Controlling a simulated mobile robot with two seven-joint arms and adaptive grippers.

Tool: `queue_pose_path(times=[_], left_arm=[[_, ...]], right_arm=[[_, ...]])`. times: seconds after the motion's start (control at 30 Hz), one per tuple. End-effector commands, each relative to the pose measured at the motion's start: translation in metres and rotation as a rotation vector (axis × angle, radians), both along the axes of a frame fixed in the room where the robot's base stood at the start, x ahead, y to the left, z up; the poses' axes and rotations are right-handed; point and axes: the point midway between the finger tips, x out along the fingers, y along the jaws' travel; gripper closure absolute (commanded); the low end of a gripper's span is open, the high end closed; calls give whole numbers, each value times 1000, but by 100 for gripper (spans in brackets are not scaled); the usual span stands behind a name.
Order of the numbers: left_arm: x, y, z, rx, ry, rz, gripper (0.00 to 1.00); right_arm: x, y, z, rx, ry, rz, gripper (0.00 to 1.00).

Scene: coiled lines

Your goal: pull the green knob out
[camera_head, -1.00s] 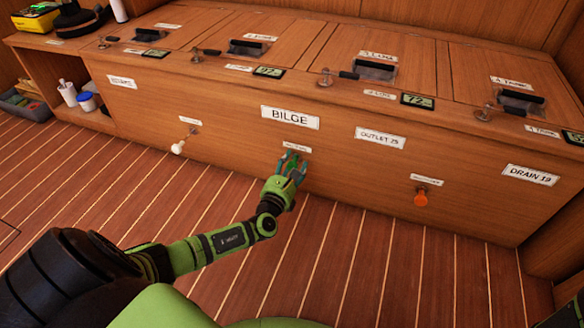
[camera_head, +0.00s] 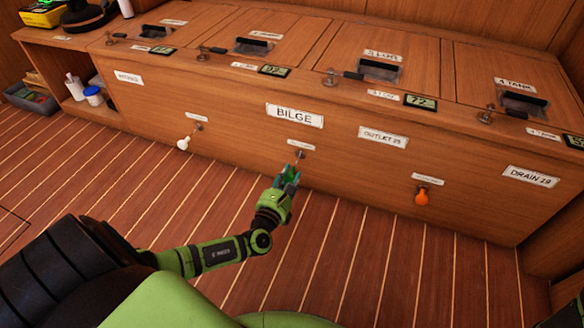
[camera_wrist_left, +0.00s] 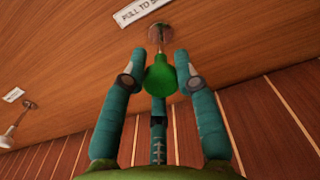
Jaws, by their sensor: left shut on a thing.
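The green knob (camera_wrist_left: 160,76) sits between the fingers of my left gripper (camera_wrist_left: 159,80) in the left wrist view. Its thin metal stem runs to a round fitting on the wooden panel (camera_wrist_left: 235,45). A length of stem shows between the gripper and the panel fitting (camera_head: 299,155), below the BILGE label (camera_head: 295,115). My right gripper is not in view.
A white knob (camera_head: 183,144) sticks out of the panel to the left and an orange knob (camera_head: 421,198) to the right. Lids with black handles line the bench top (camera_head: 310,62). The plank floor (camera_head: 375,275) in front is clear.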

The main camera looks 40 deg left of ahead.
Motion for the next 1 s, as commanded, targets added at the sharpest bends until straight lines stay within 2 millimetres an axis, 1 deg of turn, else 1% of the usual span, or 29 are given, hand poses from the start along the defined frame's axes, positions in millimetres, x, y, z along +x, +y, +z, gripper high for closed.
queue_pose_path(times=[0.03, 0.17, 0.2, 0.23, 0.27, 0.5, 0.63, 0.77, 1.0], left_arm=[[2, -1, 4, 2, -11, -2, 100], [3, -1, 5, 2, -12, -2, 100], [3, -1, 5, 2, -12, -2, 62], [3, -1, 5, 2, -13, -2, 50], [3, -1, 5, 1, -13, -1, 46], [2, 0, 3, 1, -7, -1, 46], [-2, -1, 1, 0, -5, -1, 46], [-19, -5, 1, -1, -3, -2, 46], [-57, -14, 2, 0, -5, -1, 46]], right_arm=[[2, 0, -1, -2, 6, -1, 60], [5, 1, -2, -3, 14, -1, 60], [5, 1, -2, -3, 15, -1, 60], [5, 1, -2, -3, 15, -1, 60], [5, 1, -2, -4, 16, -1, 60], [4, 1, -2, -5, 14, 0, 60], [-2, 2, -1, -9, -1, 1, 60], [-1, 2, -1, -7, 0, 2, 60], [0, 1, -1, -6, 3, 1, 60]])
